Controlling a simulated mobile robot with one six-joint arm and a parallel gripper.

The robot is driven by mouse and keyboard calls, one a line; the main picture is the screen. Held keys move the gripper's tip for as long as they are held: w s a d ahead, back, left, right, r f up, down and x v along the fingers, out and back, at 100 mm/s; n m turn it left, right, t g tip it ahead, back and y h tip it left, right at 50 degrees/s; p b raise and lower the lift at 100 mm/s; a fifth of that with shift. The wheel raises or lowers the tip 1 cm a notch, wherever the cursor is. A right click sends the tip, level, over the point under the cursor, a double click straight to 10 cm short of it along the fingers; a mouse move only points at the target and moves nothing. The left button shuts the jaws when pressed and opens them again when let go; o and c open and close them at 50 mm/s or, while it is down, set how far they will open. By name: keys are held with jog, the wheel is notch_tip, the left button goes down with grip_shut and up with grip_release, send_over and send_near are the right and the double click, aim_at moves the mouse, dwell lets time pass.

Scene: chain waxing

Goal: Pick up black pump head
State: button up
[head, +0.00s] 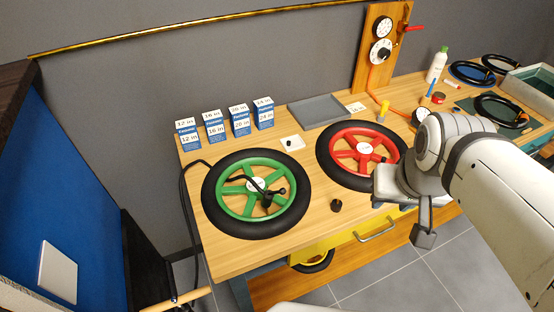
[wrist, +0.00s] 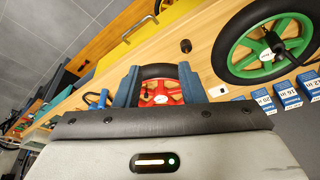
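A black pump head (head: 267,198) with a black hose lies across the hub of the green wheel (head: 228,200), at the left of the workbench. In the wrist view the black pump head (wrist: 274,42) shows at the upper right, over the green wheel (wrist: 240,63). My gripper (wrist: 157,68) is open with nothing between its fingers. The red wheel is visible in the gap beyond them. In the head view the gripper is at the bench's front edge, right of the green wheel and apart from the pump head.
A small black cylinder (head: 336,205) stands near the front edge. The red wheel (head: 348,138) lies between the green wheel and my arm. Several blue-and-white boxes (head: 240,120), a grey tray (head: 318,110) and a white card (head: 291,144) are behind. A yellow drawer (head: 340,245) is below.

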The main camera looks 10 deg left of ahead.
jog(key=shift+o, duration=1.3)
jog(key=shift+w+a, duration=0.25)
jog(key=shift+a, duration=0.05)
jog(key=n+g, duration=0.4)
jog(key=n, duration=0.5)
send_over(269, 192)
jog(key=shift+y, duration=0.3)
jog(key=f, duration=0.4)
jog(key=w+f, duration=0.1)
jog(key=f, duration=0.1)
jog(key=shift+d+f, duration=0.1)
jog(key=shift+d, duration=0.25)
jog(key=f, duration=0.4)
jog(key=s+f+p, duration=0.1)
jog(key=f, duration=0.1)
jog(key=shift+a+f, duration=0.1)
jog(key=shift+a, duration=0.25)
jog(key=shift+f, duration=0.5)
jog(key=shift+c, duration=0.6)
jog(key=shift+w, duration=0.1)
grip_shut()
